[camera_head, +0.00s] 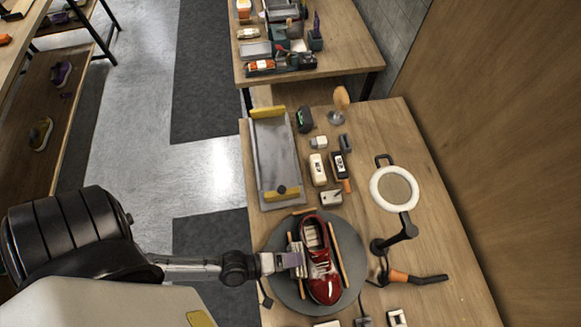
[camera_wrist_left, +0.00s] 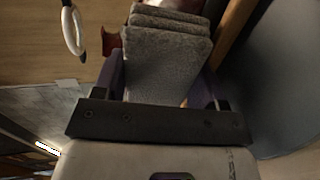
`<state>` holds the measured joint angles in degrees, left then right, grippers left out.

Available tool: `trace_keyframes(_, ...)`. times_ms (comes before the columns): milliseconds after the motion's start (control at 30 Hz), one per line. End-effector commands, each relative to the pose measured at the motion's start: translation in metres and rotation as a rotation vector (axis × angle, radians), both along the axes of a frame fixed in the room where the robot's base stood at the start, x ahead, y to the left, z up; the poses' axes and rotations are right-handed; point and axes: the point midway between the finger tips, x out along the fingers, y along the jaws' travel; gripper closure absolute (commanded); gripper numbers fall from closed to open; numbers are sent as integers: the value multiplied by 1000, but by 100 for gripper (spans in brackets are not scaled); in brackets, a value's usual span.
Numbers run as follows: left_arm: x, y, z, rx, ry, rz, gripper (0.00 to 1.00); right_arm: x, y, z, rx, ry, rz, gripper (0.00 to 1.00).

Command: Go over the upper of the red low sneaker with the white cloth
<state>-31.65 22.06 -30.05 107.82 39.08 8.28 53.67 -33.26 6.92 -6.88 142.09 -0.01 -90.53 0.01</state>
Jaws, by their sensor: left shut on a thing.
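The red low sneaker (camera_head: 325,288) lies on a round grey turntable (camera_head: 357,268) in the head view, between two thin wooden sticks. Pale patches show on its middle; I cannot tell whether they are laces or foam. My left gripper (camera_head: 297,260) is at the shoe's left side. In the left wrist view, the left gripper (camera_wrist_left: 160,80) is shut on the folded cloth (camera_wrist_left: 165,50), which looks pale grey in this light. A bit of dark red shows behind the cloth, mostly hidden. Whether cloth and upper touch is unclear. My right gripper is not in view.
A grey tray (camera_head: 272,150) with yellow ends lies behind the turntable. Several small bottles and boxes stand right of it. A ring lamp (camera_head: 378,204) and an orange-handled tool (camera_head: 402,277) are on the right. A second cluttered table (camera_head: 350,45) stands farther back.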

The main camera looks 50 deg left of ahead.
Motion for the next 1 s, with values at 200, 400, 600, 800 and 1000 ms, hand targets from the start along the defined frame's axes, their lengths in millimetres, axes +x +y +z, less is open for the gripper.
trace_keyframes(200, -5, -9, -1, -3, 6, -1, 54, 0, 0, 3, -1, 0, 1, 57)
trace_keyframes(400, -13, -24, -2, -1, 7, -2, 54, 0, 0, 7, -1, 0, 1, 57)
trace_keyframes(600, -18, -34, -3, 0, 7, -1, 54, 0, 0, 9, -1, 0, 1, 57)
trace_keyframes(800, -21, -33, -3, 2, 8, -4, 54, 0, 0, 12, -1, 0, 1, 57)
trace_keyframes(1000, -17, -26, -3, 4, 7, -3, 54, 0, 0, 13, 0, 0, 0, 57)
